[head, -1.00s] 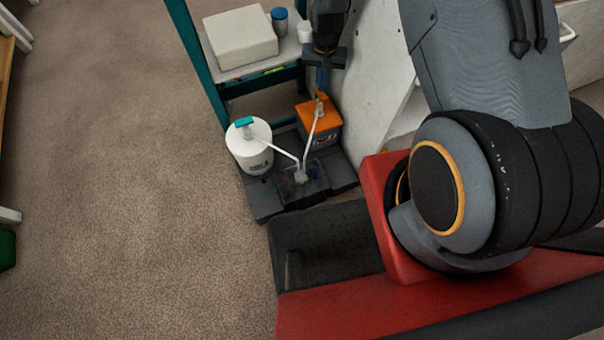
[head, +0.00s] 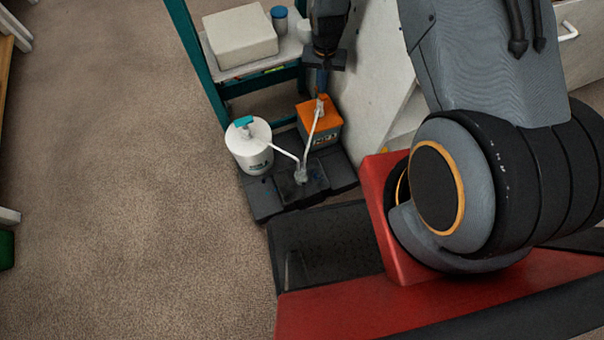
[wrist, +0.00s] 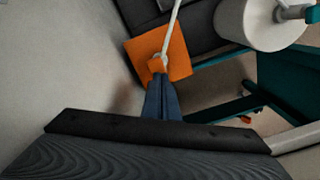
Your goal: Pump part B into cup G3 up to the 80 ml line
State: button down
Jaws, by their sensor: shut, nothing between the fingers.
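My gripper (head: 321,90) is shut with its blue fingers together, pointing down at the orange pump head. In the wrist view the fingertips (wrist: 158,77) overlap that orange pump head (wrist: 156,65); whether they touch it I cannot tell. The pump stands on a blue-grey container with an orange top (head: 312,112). A white round container (head: 247,152) with a teal pump head (head: 243,122) stands to its left. Both white spouts run to a small clear cup (head: 300,175) on the dark base. The container labels are too blurred to read surely. The cup's mark and liquid level cannot be made out.
A teal-framed shelf (head: 210,75) behind holds a white box (head: 240,35) and a blue-lidded jar (head: 279,18). A pale panel (head: 368,90) rises close to the right of the pumps. The carpet (head: 120,180) on the left is clear.

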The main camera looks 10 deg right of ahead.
jog(key=shift+f+b, duration=0.65)
jog(key=shift+f, duration=0.5)
jog(key=shift+r, duration=0.1)
jog(key=shift+r+p, duration=0.85)
jog(key=shift+r, duration=0.35)
